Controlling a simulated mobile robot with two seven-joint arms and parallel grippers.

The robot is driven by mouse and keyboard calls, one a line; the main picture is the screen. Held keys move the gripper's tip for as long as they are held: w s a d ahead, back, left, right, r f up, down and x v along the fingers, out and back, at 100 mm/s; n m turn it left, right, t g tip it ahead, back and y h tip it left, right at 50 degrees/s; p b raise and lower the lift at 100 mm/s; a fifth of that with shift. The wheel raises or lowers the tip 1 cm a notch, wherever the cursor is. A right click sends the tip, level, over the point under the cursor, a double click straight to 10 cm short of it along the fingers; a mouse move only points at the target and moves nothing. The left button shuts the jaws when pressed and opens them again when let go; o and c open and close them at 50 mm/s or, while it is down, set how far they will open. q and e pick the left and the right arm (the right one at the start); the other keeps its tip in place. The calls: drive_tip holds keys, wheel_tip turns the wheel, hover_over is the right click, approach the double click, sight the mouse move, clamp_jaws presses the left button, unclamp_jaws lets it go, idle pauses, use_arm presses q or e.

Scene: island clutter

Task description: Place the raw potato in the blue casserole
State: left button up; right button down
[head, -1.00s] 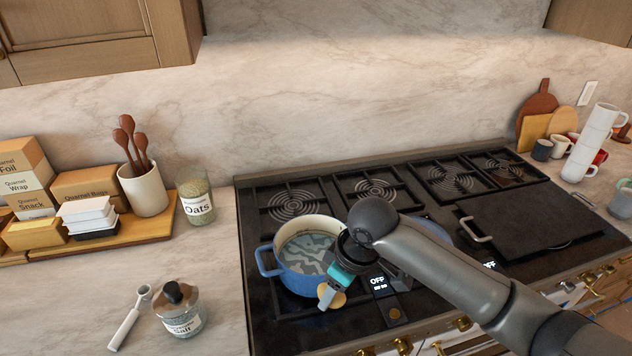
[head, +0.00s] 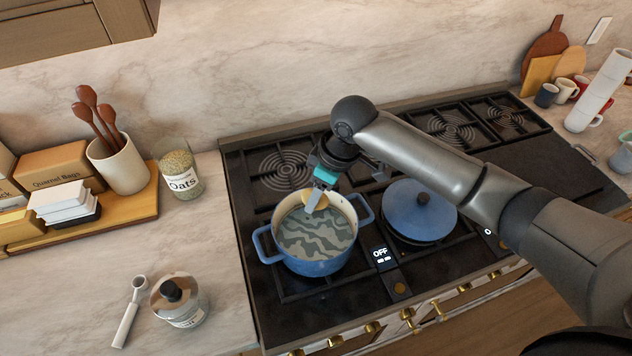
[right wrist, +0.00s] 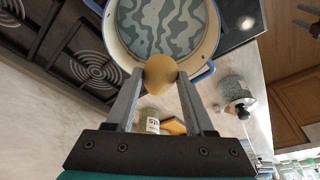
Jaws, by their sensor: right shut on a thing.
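The blue casserole (head: 318,267) stands open on the front left of the stove, with a grey wavy pattern inside. My right gripper (head: 314,201) hangs over the back part of its opening, fingers pointing down. The gripper is shut on the raw potato (right wrist: 160,72), a tan rounded thing between its fingertips in the right wrist view. There the potato overlaps the casserole's rim (right wrist: 200,73); its exact height above the pot is hard to tell. In the head view the potato (head: 318,202) is partly hidden by the fingers.
A blue lid (head: 420,212) sits on the stove right of the casserole. The oats jar (head: 181,176) and salt jar (head: 180,303) stand on the counter to the left. A utensil crock (head: 119,166) stands farther left. Mugs and boards are at the far right.

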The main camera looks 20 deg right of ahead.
wheel_tip(320, 180, down, 4)
drive_tip(key=shift+f, duration=0.2)
use_arm(q)
drive_tip(key=shift+w+f+b, duration=0.2)
drive_tip(key=shift+f+b, duration=0.7)
drive_tip(key=shift+w+f+b, duration=0.2)
drive_tip(key=shift+f+b, duration=0.7)
drive_tip(key=shift+b, duration=0.05)
drive_tip(key=shift+w+f+b, duration=0.2)
drive_tip(key=shift+f+b, duration=0.7)
use_arm(e)
drive_tip(key=shift+f, duration=2.45)
use_arm(q)
drive_tip(key=shift+s, duration=0.1)
use_arm(e)
drive_tip(key=shift+c, duration=1)
unclamp_jaws()
use_arm(q)
drive_tip(key=shift+s, duration=0.1)
